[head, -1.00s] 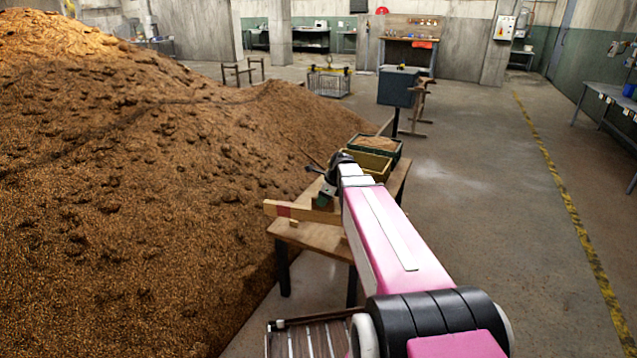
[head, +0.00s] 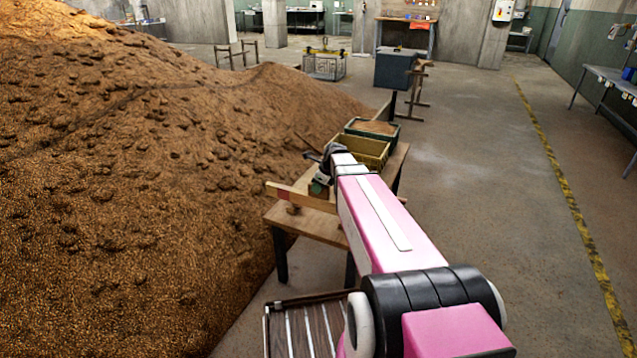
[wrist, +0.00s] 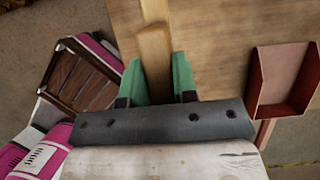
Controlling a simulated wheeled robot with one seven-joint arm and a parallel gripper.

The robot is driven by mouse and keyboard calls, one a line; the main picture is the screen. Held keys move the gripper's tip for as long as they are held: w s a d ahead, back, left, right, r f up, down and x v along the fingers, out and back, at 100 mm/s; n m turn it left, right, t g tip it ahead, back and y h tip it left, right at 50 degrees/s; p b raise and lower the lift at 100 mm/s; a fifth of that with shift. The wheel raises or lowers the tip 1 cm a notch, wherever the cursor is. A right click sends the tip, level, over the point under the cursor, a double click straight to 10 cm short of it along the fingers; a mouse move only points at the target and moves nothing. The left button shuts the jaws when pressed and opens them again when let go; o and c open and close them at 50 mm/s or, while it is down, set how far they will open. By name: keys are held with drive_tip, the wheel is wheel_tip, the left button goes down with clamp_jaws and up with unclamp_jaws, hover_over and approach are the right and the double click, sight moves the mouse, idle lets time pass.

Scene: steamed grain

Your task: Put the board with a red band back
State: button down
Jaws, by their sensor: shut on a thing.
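The wooden board with a red band (head: 284,194) is held above the near left part of the wooden table (head: 325,229). Its left end sticks out past my gripper, and its right part is hidden behind my arm. My gripper (head: 318,188) is shut on the board. In the wrist view, the board (wrist: 154,60) sits between the two green fingers (wrist: 158,80) and runs up out of the frame. The red band is not seen there. A small brown thing (head: 293,209) shows on the table under the board.
A yellowish box (head: 362,151) and a green-rimmed box of grain (head: 373,128) stand at the table's far end. A reddish open tray (wrist: 285,80) shows in the wrist view. The grain heap (head: 150,180) borders the table's left.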

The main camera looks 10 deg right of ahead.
sight(319, 196)
drive_tip(key=shift+f, duration=2.15)
drive_tip(key=shift+f, duration=0.3)
drive_tip(key=c, duration=0.8)
unclamp_jaws()
drive_tip(key=v, duration=1)
drive_tip(key=shift+r, duration=0.25)
drive_tip(key=shift+s, duration=0.15)
drive_tip(key=s+a+f+n+g+h, duration=0.1)
drive_tip(key=s+f+n, duration=0.2)
drive_tip(key=s+n, duration=0.3)
drive_tip(key=s+a+f+n+g+h, duration=0.1)
drive_tip(key=s+f+n, duration=0.2)
drive_tip(key=s+n, duration=0.3)
drive_tip(key=s+a+f+n+h, duration=0.1)
drive_tip(key=s+f+n, duration=0.3)
drive_tip(key=n, duration=0.9)
drive_tip(key=shift+s+a+g+h, duration=0.1)
drive_tip(key=shift+s+g+h, duration=0.3)
drive_tip(key=shift+s, duration=0.9)
